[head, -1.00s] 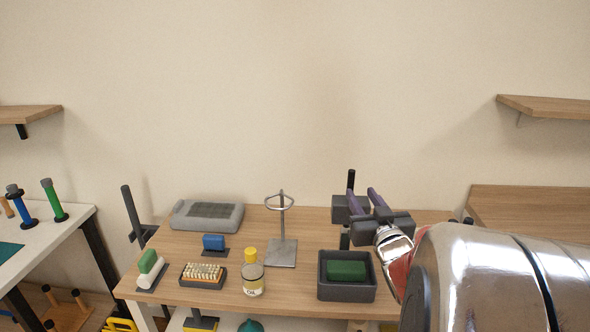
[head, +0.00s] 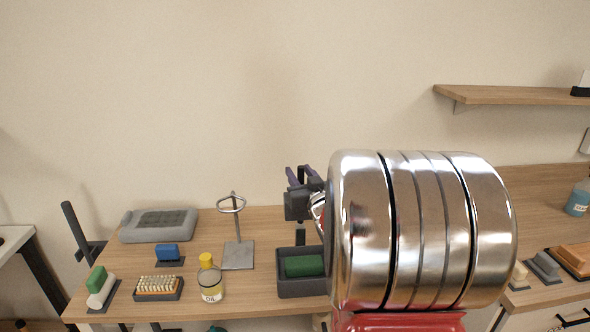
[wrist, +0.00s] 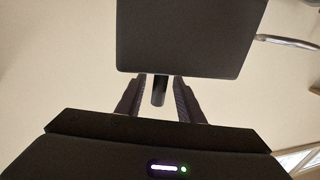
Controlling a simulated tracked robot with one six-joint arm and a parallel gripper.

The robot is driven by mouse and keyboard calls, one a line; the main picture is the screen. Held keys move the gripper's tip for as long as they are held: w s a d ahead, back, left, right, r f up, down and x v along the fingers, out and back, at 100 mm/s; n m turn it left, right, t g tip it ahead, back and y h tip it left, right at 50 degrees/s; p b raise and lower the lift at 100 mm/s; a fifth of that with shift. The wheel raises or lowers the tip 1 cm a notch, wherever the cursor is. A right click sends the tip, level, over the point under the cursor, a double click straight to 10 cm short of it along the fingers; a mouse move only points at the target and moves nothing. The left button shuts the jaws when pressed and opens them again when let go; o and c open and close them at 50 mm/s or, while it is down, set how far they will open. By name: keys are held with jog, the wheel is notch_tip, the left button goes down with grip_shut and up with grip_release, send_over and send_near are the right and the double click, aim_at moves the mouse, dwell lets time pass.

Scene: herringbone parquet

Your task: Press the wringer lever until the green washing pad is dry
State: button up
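The green washing pad (head: 304,266) lies in a dark grey tub (head: 300,287) on the table; whether it is wet or dry I cannot tell. A dark post (head: 300,236) rises behind the tub, with a dark block above it that my gripper partly hides. I see gaps beside the rod. Which part is the wringer lever is unclear.
My arm hides the table right of the tub. An oil bottle (head: 210,282), a brush (head: 158,287), a ring stand (head: 238,253) and a blue block (head: 167,253) stand to the left. A black bar (head: 75,226) leans at the table's left end. A shelf (head: 510,95) hangs at right.

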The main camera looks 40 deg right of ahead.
jog(key=shift+x, duration=1.7)
jog(key=shift+c, duration=0.2)
grip_shut()
